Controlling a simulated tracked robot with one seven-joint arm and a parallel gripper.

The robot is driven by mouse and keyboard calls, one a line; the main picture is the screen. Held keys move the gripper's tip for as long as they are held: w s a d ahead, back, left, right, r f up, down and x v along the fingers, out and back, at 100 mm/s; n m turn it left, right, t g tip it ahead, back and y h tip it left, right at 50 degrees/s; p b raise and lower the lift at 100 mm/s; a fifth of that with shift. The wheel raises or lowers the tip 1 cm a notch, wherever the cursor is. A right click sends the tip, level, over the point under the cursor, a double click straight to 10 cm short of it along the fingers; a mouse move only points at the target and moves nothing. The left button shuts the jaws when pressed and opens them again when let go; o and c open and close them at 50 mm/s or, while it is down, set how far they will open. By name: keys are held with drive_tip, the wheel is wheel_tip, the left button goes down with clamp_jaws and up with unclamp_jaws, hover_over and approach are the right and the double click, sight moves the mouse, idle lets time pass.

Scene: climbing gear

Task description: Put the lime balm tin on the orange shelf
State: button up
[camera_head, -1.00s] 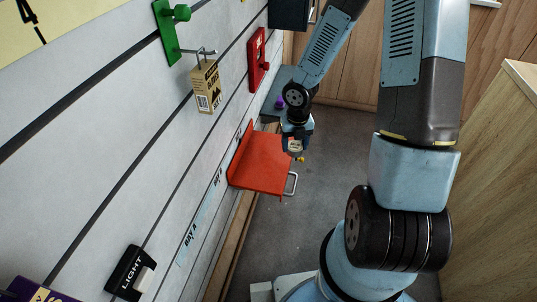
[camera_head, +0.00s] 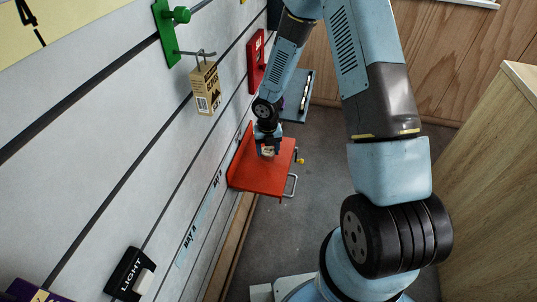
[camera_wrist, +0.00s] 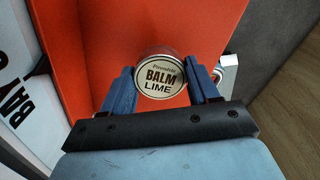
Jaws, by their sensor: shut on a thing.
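The lime balm tin (camera_wrist: 160,77) is a small round tin with a cream lid reading "BALM LIME". My gripper (camera_wrist: 163,88) is shut on it, with one blue finger on each side. In the head view my gripper (camera_head: 268,150) is over the orange shelf (camera_head: 255,178), and the tin's pale lid (camera_head: 268,151) shows at the fingertips. The orange shelf also fills the background of the wrist view (camera_wrist: 95,35). I cannot tell whether the tin touches the shelf surface.
The slatted wall (camera_head: 120,130) is close on the left, with a hanging tan box (camera_head: 206,88) and a red holder (camera_head: 256,60). A grey-blue shelf (camera_head: 297,95) lies beyond. Open floor (camera_head: 310,210) is to the right.

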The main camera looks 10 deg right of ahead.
sight(268, 150)
drive_tip(key=shift+d+f, duration=0.1)
drive_tip(key=shift+f, duration=1.25)
drive_tip(key=o, duration=1.2)
drive_tip(key=shift+c, duration=0.2)
wheel_tip(268, 150, up, 12)
